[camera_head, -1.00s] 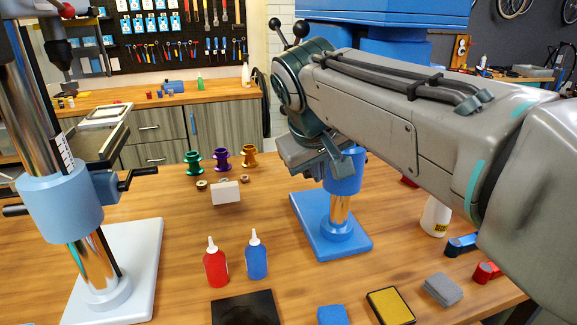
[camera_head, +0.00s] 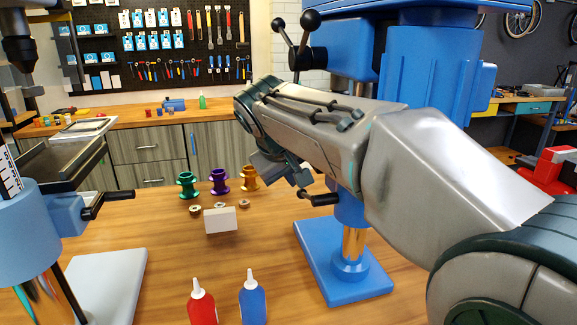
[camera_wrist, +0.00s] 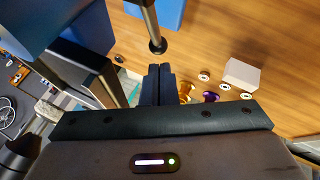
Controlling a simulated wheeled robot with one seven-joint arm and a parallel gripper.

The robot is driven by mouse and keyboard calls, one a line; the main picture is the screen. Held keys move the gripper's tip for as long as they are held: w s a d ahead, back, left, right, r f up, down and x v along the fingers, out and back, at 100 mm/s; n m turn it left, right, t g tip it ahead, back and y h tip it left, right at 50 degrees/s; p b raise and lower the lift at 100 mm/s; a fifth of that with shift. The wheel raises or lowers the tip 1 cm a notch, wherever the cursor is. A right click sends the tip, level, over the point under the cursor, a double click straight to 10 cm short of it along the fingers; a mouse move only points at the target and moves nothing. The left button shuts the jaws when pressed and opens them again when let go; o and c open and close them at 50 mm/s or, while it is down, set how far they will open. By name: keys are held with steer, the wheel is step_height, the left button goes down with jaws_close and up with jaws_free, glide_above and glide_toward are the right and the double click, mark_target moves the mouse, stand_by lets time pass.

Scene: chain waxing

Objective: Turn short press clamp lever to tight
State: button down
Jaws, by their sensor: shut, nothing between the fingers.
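The blue press (camera_head: 345,285) stands on the wooden table at right of centre, its column rising to a blue head. A clamp lever (camera_head: 320,199) with a black grip sticks out leftward from its blue collar. My gripper (camera_head: 300,178) is just above and left of the lever's grip in the head view, partly hidden by my arm. In the wrist view the fingers (camera_wrist: 158,70) are together and empty, and the lever's black tip (camera_wrist: 157,45) shows just beyond them with a small gap. How tight the lever is cannot be told.
A second press with a light blue collar (camera_head: 25,230) and its own lever (camera_head: 108,202) stands at left. Green, purple and gold spools (camera_head: 219,182), a white block (camera_head: 220,220), and red (camera_head: 202,303) and blue bottles (camera_head: 252,298) are on the table between.

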steer(key=shift+x, duration=0.8)
